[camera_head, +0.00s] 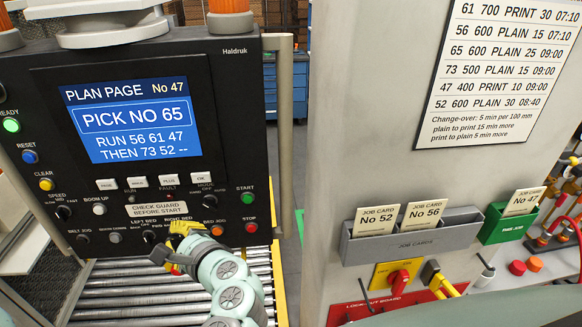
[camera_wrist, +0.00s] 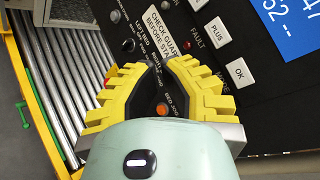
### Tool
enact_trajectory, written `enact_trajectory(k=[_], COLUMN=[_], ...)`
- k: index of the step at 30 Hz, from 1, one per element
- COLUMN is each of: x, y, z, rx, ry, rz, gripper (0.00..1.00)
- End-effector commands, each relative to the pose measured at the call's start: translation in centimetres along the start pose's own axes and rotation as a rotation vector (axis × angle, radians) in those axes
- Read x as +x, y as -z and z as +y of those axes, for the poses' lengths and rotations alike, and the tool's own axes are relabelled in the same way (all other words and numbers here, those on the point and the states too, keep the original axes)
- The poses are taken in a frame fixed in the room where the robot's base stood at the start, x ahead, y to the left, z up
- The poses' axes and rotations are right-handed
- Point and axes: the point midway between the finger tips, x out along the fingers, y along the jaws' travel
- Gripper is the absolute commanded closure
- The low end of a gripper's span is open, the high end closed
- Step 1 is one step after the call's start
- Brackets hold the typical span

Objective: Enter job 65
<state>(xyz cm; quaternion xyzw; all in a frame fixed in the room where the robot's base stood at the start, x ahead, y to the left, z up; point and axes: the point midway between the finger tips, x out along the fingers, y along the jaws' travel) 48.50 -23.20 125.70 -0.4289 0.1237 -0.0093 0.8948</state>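The blue screen (camera_head: 130,118) on the black panel reads PLAN PAGE No 47, PICK NO 65, RUN 56 61 47, THEN 73 52 and two dashes. Below it sit white keys, with PLUS (camera_head: 169,181) and OK (camera_head: 201,178) at the right; the wrist view also shows PLUS (camera_wrist: 217,33) and OK (camera_wrist: 240,73). The job list (camera_head: 505,65) on the wall has a row 65 600 PLAIN 25 09:00. My gripper (camera_wrist: 160,66) has yellow fingers a small gap apart, empty, in front of the panel's lower knobs. It also shows in the head view (camera_head: 178,236), below the keys.
An orange bed jog button (camera_wrist: 162,108) shows between my fingers. START (camera_head: 247,199) and STOP (camera_head: 251,227) are at the panel's right. A grey rack (camera_head: 412,240) holds cards 52 and 56; a green holder (camera_head: 507,226) has card 47. A roller conveyor (camera_head: 135,295) lies below the panel.

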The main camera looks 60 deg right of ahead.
Motion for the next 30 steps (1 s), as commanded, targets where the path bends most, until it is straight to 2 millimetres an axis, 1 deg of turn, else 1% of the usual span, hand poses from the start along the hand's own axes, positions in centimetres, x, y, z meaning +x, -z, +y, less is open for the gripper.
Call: enact_trajectory(k=[1,3,6,9,17,23,26,30], x=[-0.8,-1.4,-2.1,-2.3,-2.3,-1.7,-1.0,0.6], y=[0.2,0.2,0.1,0.1,0.1,0.4,0.8,1.6], z=[-1.1,-2.1,-3.0,-3.4,-3.4,-3.7,-4.4,-5.3], rx=[0.019,0.033,0.043,0.046,0.046,0.045,0.042,0.044], ry=[0.054,0.110,0.157,0.175,0.174,0.171,0.173,0.168], rz=[0.001,-0.009,-0.017,-0.020,-0.020,-0.023,-0.024,-0.027], gripper=[1.00,1.00,1.00,1.00,1.00,1.00,1.00,1.00])
